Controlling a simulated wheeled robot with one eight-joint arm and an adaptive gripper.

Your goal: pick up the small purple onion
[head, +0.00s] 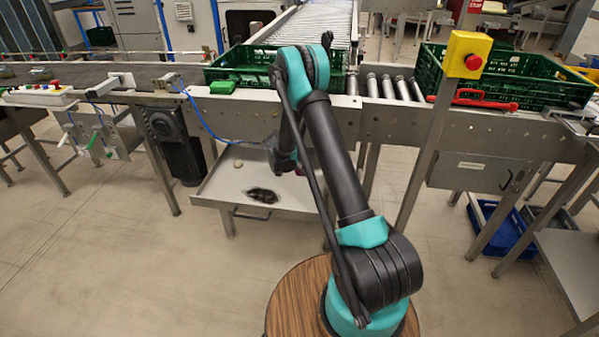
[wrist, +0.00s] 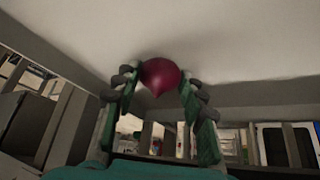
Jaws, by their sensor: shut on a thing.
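The small purple onion (wrist: 160,74) is round and dark magenta, with a point towards the camera. In the wrist view it sits between the two fingers of my gripper (wrist: 158,82), which touch it from both sides. A pale tray surface lies right behind it; I cannot tell whether the onion touches it. In the head view my gripper is mostly hidden behind my arm, over the grey tray (head: 215,184) below the conveyor. A small purple-red patch shows there beside the arm, too small to be sure of.
On the tray lie a dark object (head: 263,196) and a small pale one (head: 238,163). Green crates stand on the conveyor at the middle (head: 240,72) and right (head: 512,82). A post with a red button (head: 473,62) stands right of my arm. A blue crate (head: 500,232) is low right.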

